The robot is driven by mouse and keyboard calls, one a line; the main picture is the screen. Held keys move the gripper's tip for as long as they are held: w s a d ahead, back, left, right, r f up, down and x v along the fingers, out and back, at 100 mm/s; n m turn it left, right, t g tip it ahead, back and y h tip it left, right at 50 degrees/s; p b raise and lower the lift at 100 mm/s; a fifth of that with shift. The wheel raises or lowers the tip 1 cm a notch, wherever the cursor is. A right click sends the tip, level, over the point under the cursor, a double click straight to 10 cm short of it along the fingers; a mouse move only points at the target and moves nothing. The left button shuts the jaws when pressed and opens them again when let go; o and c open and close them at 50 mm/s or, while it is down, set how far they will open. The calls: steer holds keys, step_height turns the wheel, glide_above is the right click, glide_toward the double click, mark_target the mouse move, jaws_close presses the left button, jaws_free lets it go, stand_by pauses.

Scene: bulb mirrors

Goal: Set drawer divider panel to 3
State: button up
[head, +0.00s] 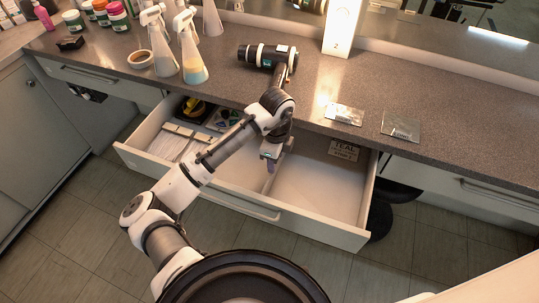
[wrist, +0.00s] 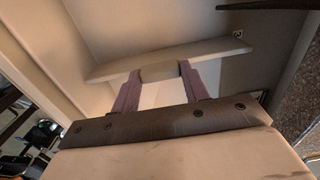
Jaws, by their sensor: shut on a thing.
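The drawer (head: 318,222) stands open under the counter. The drawer divider panel (head: 268,186) is a thin pale wall running front to back inside it, partly hidden by my gripper (head: 271,160).
Left of the panel, the drawer holds pale slats (head: 185,131) and a yellow-and-black item (head: 193,108). The right part is bare apart from a printed card (head: 343,150) at the back. Spray bottles (head: 188,55) and two silvery packets (head: 400,126) sit on the counter.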

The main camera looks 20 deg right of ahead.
steer(key=shift+s+d, duration=0.1)
steer(key=shift+d, duration=0.05)
steer(key=o, duration=1.4)
steer(key=shift+r, duration=0.1)
step_height(320, 180, up, 14)
steer(key=shift+b, duration=0.4)
steer(key=shift+f, duration=0.2)
